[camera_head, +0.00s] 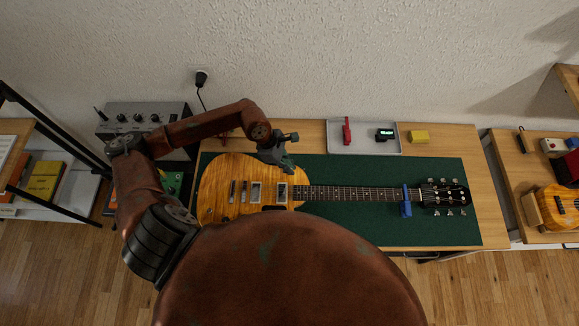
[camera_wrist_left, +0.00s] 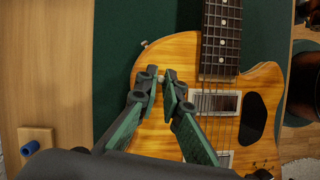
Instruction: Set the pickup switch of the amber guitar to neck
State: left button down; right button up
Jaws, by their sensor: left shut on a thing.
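The amber guitar (camera_head: 225,190) lies face up on a dark green mat, its neck pointing right; its body also shows in the left wrist view (camera_wrist_left: 180,50). My left gripper (camera_head: 287,169) reaches down over the upper part of the body, near where the neck joins. In the left wrist view, the left fingertips (camera_wrist_left: 161,78) are closed around the small pale pickup switch (camera_wrist_left: 161,79), beside the neck pickup (camera_wrist_left: 214,102). The fingers mostly cover the switch, so I cannot tell which way its lever leans. My right gripper is not in view.
Behind the mat, a grey tray (camera_head: 365,150) holds a red item (camera_head: 347,131) and a small lit tuner (camera_head: 384,134). The green mat (camera_head: 330,170) is clear around the neck.

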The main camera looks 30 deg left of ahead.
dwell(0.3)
pick_arm(q)
jog(key=shift+w+d+r+g+y, duration=0.15)
jog(key=shift+d+g+y, duration=0.15)
jog(key=shift+y, duration=0.1)
jog(key=shift+w+d+f+g+y, duration=0.1)
jog(key=shift+d+g+y, duration=0.2)
jog(key=shift+y, duration=0.45)
jog(key=shift+w+d+f+g+y, duration=0.1)
jog(key=shift+g+y, duration=0.3)
jog(key=shift+y, duration=0.35)
jog(key=c, duration=2.1)
grip_release()
notch_tip(320, 180, up, 12)
jog(key=shift+w+a, duration=0.25)
jog(key=shift+w, duration=0.1)
